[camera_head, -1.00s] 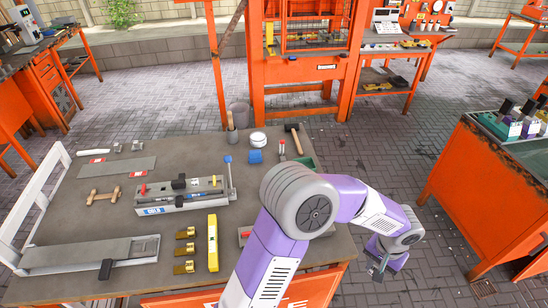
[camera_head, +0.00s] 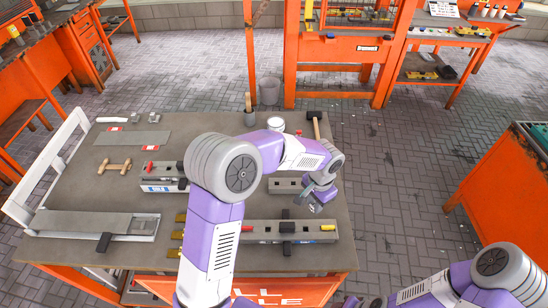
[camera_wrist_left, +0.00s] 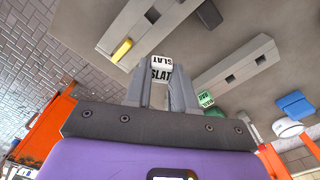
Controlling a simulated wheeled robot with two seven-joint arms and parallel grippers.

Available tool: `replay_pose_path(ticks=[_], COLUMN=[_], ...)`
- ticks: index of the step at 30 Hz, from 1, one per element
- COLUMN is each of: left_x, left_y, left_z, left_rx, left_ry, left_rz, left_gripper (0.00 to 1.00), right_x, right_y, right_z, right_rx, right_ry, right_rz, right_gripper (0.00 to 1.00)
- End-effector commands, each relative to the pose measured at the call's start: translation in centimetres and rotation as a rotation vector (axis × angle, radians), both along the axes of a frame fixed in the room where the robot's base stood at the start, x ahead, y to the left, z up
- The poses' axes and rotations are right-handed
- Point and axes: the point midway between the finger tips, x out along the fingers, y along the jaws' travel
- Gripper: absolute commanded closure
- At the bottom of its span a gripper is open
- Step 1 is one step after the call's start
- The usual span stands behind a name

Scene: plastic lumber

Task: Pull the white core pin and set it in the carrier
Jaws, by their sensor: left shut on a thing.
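My left gripper (camera_head: 316,197) hangs over the right side of the workbench, beside a grey block. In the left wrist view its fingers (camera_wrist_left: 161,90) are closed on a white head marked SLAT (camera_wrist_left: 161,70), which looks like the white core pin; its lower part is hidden. A short grey block with square openings (camera_wrist_left: 235,73) is nearby and may be the carrier; I cannot tell for sure. It shows partly behind the arm in the head view (camera_head: 285,186). A longer grey fixture (camera_head: 265,231) with red and yellow ends lies nearer. My right arm enters bottom right, with its gripper barely visible.
A green marked tag (camera_wrist_left: 205,98) and a blue block (camera_wrist_left: 295,105) show in the left wrist view. My left arm hides the bench middle.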

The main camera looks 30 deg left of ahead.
Motion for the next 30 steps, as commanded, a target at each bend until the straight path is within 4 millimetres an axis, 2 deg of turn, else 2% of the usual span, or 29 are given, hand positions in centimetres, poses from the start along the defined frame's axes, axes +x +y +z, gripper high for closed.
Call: replay_pose_path(ticks=[15,30], left_x=[4.2,6.8], left_y=[6.9,13.8], left_z=[1.8,3.2], left_rx=[-0.002,0.002], left_ry=[-0.004,-0.004], left_rz=[-0.955,-1.867], left_gripper=[1.00,1.00], right_x=[0.0,0.0], right_y=[0.0,0.0], right_z=[1.9,3.5], right_rx=[0.000,0.000], right_ry=[-0.001,-0.001], right_rz=[0.000,0.000], right_gripper=[0.57,0.57])
